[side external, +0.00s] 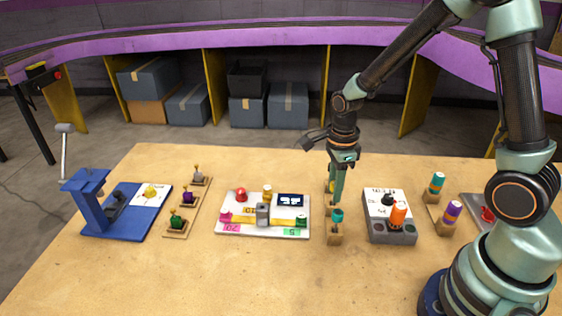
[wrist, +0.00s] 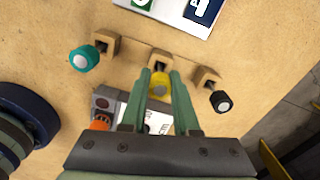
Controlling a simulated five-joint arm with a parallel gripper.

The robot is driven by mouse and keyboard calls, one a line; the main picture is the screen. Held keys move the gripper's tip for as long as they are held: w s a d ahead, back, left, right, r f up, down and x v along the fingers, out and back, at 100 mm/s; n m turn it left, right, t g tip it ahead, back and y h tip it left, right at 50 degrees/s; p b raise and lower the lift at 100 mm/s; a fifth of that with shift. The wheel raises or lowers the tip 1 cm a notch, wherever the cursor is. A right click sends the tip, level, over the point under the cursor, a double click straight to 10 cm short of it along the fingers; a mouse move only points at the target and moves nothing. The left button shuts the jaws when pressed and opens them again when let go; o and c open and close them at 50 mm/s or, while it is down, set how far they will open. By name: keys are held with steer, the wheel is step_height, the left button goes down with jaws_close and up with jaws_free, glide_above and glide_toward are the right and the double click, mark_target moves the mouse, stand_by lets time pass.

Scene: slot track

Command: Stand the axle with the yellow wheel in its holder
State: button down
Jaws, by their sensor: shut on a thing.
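The axle with the yellow wheel (wrist: 159,86) is between the fingers of my gripper (wrist: 160,79) in the wrist view, and my gripper is shut on it. Its tan holder (wrist: 158,59) is the middle one of a row, right at the axle's far end; I cannot tell how deep the axle sits in it. In the side external view my gripper (side external: 338,186) points down over this row, and the yellow wheel (side external: 330,187) is partly hidden by the fingers. An axle with a teal wheel (wrist: 84,60) leans at the left holder; one with a black wheel (wrist: 221,101) leans at the right holder.
A white board (side external: 262,231) with coloured parts stands left of the row. A grey box (side external: 390,236) with an orange cylinder (side external: 398,215) stands close on the right. Farther left are small pin stands (side external: 175,232) and a blue press (side external: 95,213). The table front is clear.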

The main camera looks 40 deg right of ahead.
steer(key=shift+f, duration=0.2)
steer(key=c, duration=0.6)
jaws_free()
step_height(320, 180, up, 11)
steer(key=shift+r, duration=0.2)
steer(key=s+r+n+t, duration=0.2)
steer(key=n, duration=0.6)
steer(key=s+a+r+n+t, duration=0.1)
steer(key=s+r+n, duration=0.1)
steer(key=n, duration=0.6)
steer(key=s+a+r+n+t, duration=0.1)
steer(key=s+r+n+t, duration=0.1)
steer(key=n, duration=0.6)
steer(key=shift+s+r+t, duration=0.15)
steer(key=shift+s+r, duration=0.1)
steer(key=shift+r, duration=0.35)
steer(key=shift+s+r+t, duration=0.15)
steer(key=shift+s+r, duration=0.05)
steer(key=shift+r, duration=0.4)
